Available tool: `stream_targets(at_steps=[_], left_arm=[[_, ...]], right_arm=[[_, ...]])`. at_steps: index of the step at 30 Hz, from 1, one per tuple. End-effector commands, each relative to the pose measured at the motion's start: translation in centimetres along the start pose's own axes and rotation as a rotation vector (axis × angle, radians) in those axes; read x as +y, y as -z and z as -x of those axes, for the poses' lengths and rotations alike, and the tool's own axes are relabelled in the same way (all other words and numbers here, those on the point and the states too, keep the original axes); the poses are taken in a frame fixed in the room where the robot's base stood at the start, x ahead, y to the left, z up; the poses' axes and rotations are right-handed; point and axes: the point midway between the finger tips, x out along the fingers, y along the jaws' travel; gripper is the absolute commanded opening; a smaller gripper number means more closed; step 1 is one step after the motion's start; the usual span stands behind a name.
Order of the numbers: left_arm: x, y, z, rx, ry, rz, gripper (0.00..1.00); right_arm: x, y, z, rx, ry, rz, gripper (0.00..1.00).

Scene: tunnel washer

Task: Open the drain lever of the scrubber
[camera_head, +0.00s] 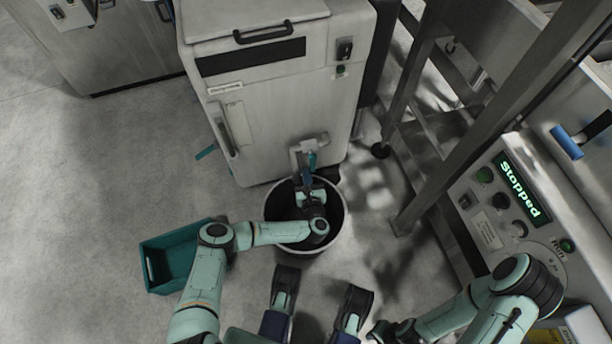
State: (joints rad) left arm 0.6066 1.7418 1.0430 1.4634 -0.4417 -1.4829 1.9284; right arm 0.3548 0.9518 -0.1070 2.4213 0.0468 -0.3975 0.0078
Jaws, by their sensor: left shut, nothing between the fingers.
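The scrubber (285,105) is a pale cabinet with a dark strip and a black handle on its upper part. A light drain pipe (303,148) comes out low on its front, with a small teal piece that looks like the drain lever (312,159) beside it. My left gripper (307,177) is shut and empty, just below the pipe and over the bucket. Whether it touches the lever cannot be told. My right gripper (382,334) is at the bottom edge, dark and partly hidden, and its jaws cannot be made out.
A dark round bucket (272,207) with a pale rim stands under the pipe. A teal crate (160,279) lies on the floor at left. A control panel (522,190) reading "Stopped" and metal frame posts (425,187) stand at right.

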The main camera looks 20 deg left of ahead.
Motion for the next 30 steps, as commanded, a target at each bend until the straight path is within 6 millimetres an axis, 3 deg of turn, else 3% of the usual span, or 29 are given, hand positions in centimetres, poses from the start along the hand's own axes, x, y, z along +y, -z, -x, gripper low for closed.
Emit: stream_targets(at_steps=[19, 30], left_arm=[[-2.8, 0.0, -0.3, 0.001, 0.005, 0.001, 0.0], [-3.2, 0.1, -0.4, 0.002, 0.004, 0.001, 0.0]], right_arm=[[0.0, 0.0, 0.0, 0.001, 0.001, 0.0, 0.34], [0.0, 0.0, 0.0, 0.001, 0.0, 0.001, 0.34]])
